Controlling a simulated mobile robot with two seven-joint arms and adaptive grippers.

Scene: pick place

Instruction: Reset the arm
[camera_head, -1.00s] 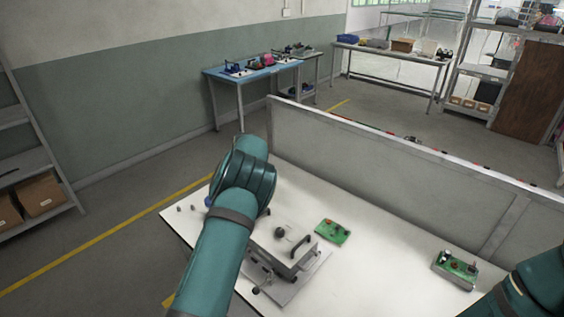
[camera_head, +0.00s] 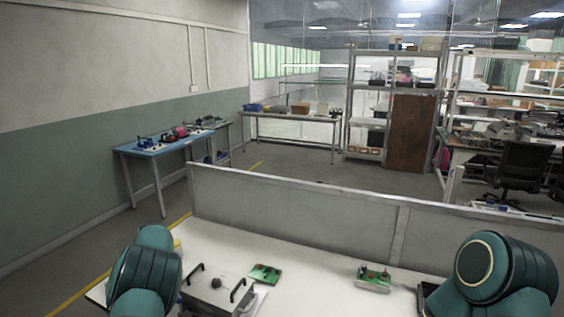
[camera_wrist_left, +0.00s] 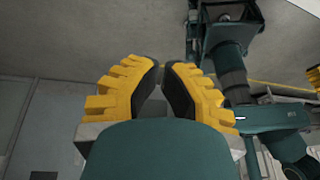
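My left gripper (camera_wrist_left: 162,66) shows in the left wrist view, with yellow ribbed fingers and black pads. Its fingertips lean in and almost meet, and nothing shows between them. In the head view, only the teal links of my left arm (camera_head: 147,278) show at the lower left and of my right arm (camera_head: 500,270) at the lower right. Both grippers are outside the head view.
A white table (camera_head: 310,292) holds a grey metal box with black handles (camera_head: 208,297), a green board (camera_head: 265,273) and another board with parts (camera_head: 373,276). A grey partition (camera_head: 300,217) runs along its far edge. A blue-topped table (camera_head: 165,146) stands beyond.

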